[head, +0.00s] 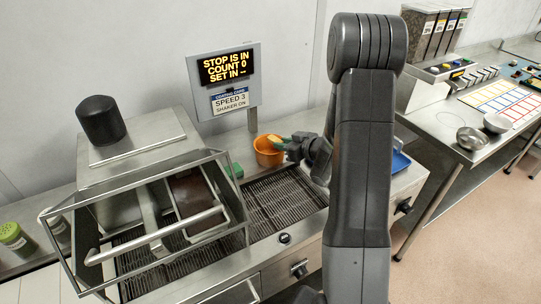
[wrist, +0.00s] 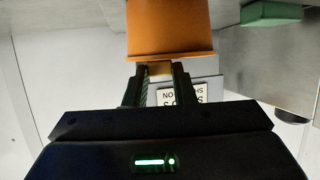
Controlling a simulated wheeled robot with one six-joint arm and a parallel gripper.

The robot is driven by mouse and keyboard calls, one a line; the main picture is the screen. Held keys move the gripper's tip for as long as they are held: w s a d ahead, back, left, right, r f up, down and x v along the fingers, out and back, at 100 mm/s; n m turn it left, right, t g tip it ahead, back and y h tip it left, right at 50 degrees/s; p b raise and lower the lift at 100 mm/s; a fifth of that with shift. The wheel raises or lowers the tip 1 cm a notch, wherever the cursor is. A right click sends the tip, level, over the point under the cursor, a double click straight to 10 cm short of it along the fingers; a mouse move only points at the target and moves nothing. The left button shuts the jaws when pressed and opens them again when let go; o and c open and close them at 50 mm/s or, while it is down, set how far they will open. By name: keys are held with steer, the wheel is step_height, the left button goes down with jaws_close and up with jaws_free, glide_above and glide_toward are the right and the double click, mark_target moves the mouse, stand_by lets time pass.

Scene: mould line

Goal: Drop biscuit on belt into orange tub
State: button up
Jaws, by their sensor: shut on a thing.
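The orange tub (head: 266,158) stands at the back of the machine, below the display post. In the wrist view the tub (wrist: 168,30) fills the top middle, with its rim just beyond my fingertips. My gripper (head: 281,142) is at the tub's rim, on its right side in the head view. In the wrist view my gripper (wrist: 158,80) is shut on a small tan biscuit (wrist: 159,68). The biscuit also shows as a yellowish patch over the tub's opening in the head view (head: 274,139). Its underside and the tub's inside are hidden.
A slatted belt (head: 285,203) runs in front of the tub. A framed metal guard (head: 150,232) covers the left part. A green block (head: 236,170) sits left of the tub. A blue tray (head: 400,162) lies at the right.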

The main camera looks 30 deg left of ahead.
steer(key=o, duration=1)
steer(key=shift+o, duration=0.2)
steer(key=b+v, duration=0.1)
steer(key=v, duration=1.3)
steer(key=shift+a+f, duration=0.1)
steer(key=shift+a, duration=0.05)
